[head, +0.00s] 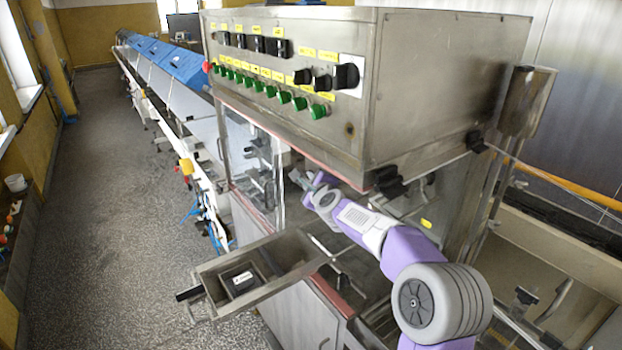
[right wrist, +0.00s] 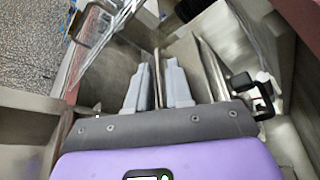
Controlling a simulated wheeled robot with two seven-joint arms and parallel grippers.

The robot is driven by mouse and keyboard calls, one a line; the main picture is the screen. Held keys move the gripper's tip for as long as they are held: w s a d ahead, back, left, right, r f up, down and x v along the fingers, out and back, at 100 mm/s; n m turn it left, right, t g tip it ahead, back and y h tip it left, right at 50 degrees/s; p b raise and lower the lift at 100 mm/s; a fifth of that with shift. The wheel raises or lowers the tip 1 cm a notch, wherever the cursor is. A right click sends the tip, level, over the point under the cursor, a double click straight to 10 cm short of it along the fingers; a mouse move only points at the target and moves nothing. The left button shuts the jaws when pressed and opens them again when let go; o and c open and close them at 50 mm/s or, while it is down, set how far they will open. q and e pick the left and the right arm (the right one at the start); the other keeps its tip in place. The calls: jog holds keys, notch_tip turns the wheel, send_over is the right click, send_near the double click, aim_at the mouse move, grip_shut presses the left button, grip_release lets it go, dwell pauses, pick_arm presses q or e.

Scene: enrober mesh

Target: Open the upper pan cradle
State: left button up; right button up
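My right arm reaches in under the big steel control box in the head view. My right gripper (head: 304,180) is inside the machine's opening, behind the clear guard. In the right wrist view its two grey fingers (right wrist: 160,78) are a little apart, with a thin upright metal edge showing between or beyond them. I cannot tell whether they touch it. I cannot tell for sure which part is the upper pan cradle. A steel tray (head: 205,272) stands pulled out at the machine's front, holding a small dark box (head: 241,280). My left gripper is not in view.
The control box (head: 430,90) hangs low above my right arm. A clear guard panel (head: 250,165) stands left of my gripper. A black knob or clamp (right wrist: 262,95) sits right of the fingers in the right wrist view. The floor (head: 110,200) at left is clear.

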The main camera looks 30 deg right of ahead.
jog(key=shift+w+d+f, duration=0.15)
jog(key=shift+w, duration=0.45)
grip_shut()
